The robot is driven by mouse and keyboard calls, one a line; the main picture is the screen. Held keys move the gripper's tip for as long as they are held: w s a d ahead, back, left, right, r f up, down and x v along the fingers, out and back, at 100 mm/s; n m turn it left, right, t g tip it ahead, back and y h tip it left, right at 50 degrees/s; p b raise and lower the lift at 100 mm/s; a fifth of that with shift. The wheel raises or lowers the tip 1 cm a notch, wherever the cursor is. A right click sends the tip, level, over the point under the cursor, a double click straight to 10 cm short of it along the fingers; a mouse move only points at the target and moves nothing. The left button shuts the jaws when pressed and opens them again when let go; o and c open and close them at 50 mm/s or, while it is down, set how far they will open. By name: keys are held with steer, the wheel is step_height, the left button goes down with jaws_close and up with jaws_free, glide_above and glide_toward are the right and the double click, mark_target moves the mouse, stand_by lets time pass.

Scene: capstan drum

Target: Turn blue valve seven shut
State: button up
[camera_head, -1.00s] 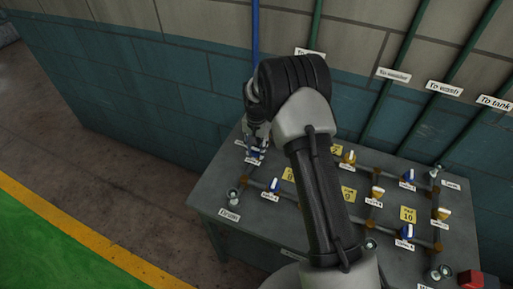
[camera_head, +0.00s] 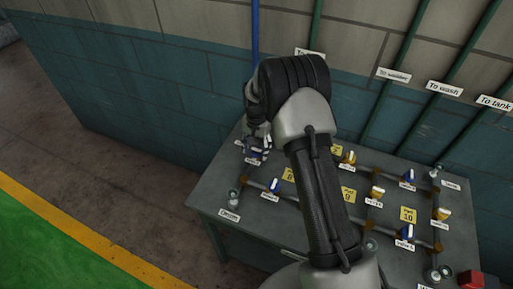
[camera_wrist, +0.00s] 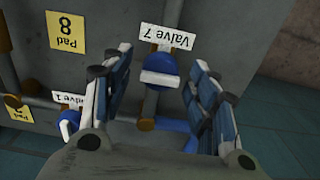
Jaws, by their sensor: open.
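The blue valve handle (camera_wrist: 160,72) sits beside an upside-down white "Valve 7" label (camera_wrist: 165,38) in the wrist view. My gripper (camera_wrist: 161,64) is open, with one finger to the left and one to the right of the handle and visible gaps on both sides. In the head view my gripper (camera_head: 258,143) is low over the back left of the grey table, and the blue handle (camera_head: 256,154) shows just below it. My arm hides part of the table. Whether the fingertips reach the handle's depth is hard to tell.
The grey table (camera_head: 228,197) carries pipes with several other blue and yellow valves and yellow pad labels. In the wrist view, "Pad 8" (camera_wrist: 66,33) and a "Valve 1" label (camera_wrist: 68,99) are to the left. A blue pipe (camera_head: 255,35) rises along the wall behind.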

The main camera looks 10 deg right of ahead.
step_height(320, 180, up, 12)
stand_by(0.6)
steer(key=shift+r, duration=0.1)
stand_by(0.4)
step_height(320, 180, up, 10)
steer(key=n+t, duration=0.1)
steer(key=n, duration=0.1)
glide_above(257, 149)
steer(key=s, duration=0.5)
steer(key=s+r+n+t+b, duration=0.1)
steer(key=s+r, duration=0.6)
steer(key=s, duration=0.3)
steer(key=s+n+t+b, duration=0.1)
steer(key=s+n, duration=0.3)
steer(key=s, duration=1.7)
steer(key=shift+a+f+t, duration=0.2)
steer(key=shift+f+t, duration=0.1)
steer(key=shift+t, duration=0.5)
